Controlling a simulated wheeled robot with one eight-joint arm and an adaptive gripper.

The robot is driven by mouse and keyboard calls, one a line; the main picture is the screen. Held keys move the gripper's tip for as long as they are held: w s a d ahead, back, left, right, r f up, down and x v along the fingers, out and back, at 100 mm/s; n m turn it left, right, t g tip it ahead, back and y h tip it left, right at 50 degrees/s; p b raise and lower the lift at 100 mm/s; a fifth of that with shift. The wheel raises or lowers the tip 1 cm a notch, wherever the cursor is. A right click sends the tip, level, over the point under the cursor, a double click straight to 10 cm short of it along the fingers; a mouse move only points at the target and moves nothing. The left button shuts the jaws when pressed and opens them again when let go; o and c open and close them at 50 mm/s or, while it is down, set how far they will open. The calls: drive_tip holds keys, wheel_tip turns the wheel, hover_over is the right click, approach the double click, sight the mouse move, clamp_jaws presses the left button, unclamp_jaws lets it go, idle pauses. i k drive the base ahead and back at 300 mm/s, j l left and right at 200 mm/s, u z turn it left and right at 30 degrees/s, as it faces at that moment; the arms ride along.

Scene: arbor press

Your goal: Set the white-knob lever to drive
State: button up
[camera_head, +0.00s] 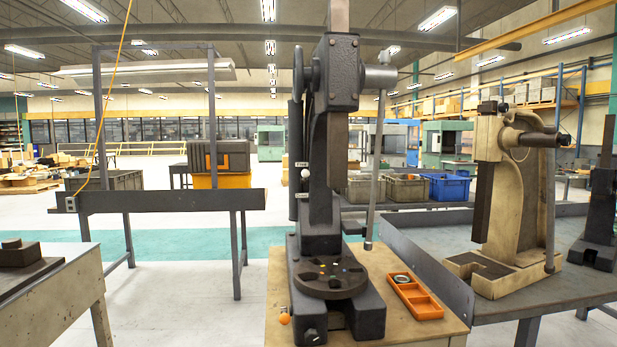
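A dark grey arbor press (329,180) stands upright on a wooden-topped table, in the middle of the view. A small white knob (305,173) shows on the left side of its column. It sits just below an upper small pale label (301,164) and above a lower one (302,195). The lettering is too small to read surely, and the lever's arm behind the knob is hard to make out. My gripper is not in view.
A long grey handle bar (376,170) hangs at the press's right. A round plate (329,278) with small coloured bits is at its base, beside an orange tray (417,298). An orange knob (284,319) is low left. A beige press (512,200) stands on the right bench.

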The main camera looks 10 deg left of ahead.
sight(306, 172)
drive_tip(key=j, duration=0.75)
drive_tip(key=k+j, duration=0.15)
drive_tip(key=j, duration=1.4)
drive_tip(key=k, duration=0.05)
